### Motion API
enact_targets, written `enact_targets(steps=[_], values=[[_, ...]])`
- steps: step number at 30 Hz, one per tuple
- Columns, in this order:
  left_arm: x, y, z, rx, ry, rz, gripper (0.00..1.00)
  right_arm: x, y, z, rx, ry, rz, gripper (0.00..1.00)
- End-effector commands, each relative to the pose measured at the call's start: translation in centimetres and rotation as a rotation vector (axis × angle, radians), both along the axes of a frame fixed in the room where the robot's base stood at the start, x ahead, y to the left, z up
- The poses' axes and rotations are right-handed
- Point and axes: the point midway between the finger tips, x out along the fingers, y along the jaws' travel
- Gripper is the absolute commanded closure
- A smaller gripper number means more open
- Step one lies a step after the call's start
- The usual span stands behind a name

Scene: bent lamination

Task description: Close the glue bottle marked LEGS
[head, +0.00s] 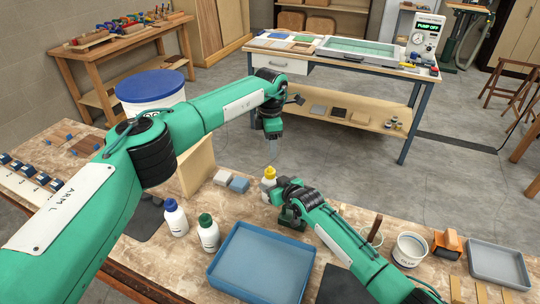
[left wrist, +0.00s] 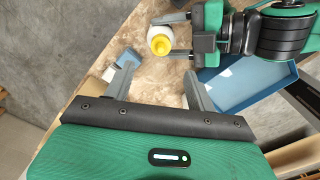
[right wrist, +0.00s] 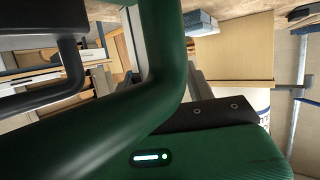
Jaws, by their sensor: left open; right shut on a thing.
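A white bottle with a yellow top (head: 268,184) stands near the table's middle. Its label is not legible, and whether the top is open or closed is too small to tell. My right gripper (head: 279,194) is shut on this bottle's body from the right. In the left wrist view the yellow top (left wrist: 161,44) shows between the right gripper's fingers (left wrist: 167,36). My left gripper (head: 272,150) is open and empty, pointing down above the bottle; its fingers (left wrist: 160,70) are apart from the top. The right wrist view does not show the bottle.
A blue-topped bottle (head: 176,219) and a green-topped bottle (head: 208,234) stand left of a blue tray (head: 262,262). Small blocks (head: 238,184) and a wooden panel (head: 197,166) are behind. A white tub (head: 410,249) and a grey tray (head: 497,263) are at right.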

Motion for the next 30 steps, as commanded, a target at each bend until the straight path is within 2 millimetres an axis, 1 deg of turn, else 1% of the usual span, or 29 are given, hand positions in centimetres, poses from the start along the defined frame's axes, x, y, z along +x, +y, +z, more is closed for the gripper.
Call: enact_targets(steps=[1, 5, 13, 14, 15, 17, 26, 30], values=[[0.00, 0.01, 0.50, 0.000, 0.000, 0.000, 0.43, -0.01, 0.00, -0.02, 0.000, 0.000, 0.000, 1.00], [-0.04, 0.01, 1.17, 0.000, 0.001, 0.000, 0.43, 0.00, 0.00, -0.01, 0.000, 0.000, 0.000, 1.00], [-0.03, 0.01, 1.26, 0.000, 0.001, 0.001, 0.43, 0.00, 0.00, 0.00, 0.000, 0.000, 0.000, 1.00], [-0.03, 0.02, 1.26, 0.000, 0.001, 0.001, 0.43, 0.00, 0.00, 0.01, 0.000, 0.000, 0.000, 0.41], [-0.03, 0.01, 1.25, 0.000, 0.001, 0.001, 0.43, 0.00, 0.00, 0.01, 0.000, 0.000, 0.000, 0.33], [-0.03, 0.02, 1.25, 0.000, 0.001, 0.001, 0.43, 0.00, 0.00, 0.01, 0.000, 0.000, 0.000, 0.22], [-0.03, 0.01, 1.22, 0.000, 0.001, 0.001, 0.43, -0.04, -0.03, 0.02, 0.000, 0.000, 0.000, 0.22], [-0.03, 0.01, 1.13, 0.000, 0.001, 0.001, 0.43, -0.57, -0.38, 0.18, 0.001, -0.001, 0.001, 0.22]])
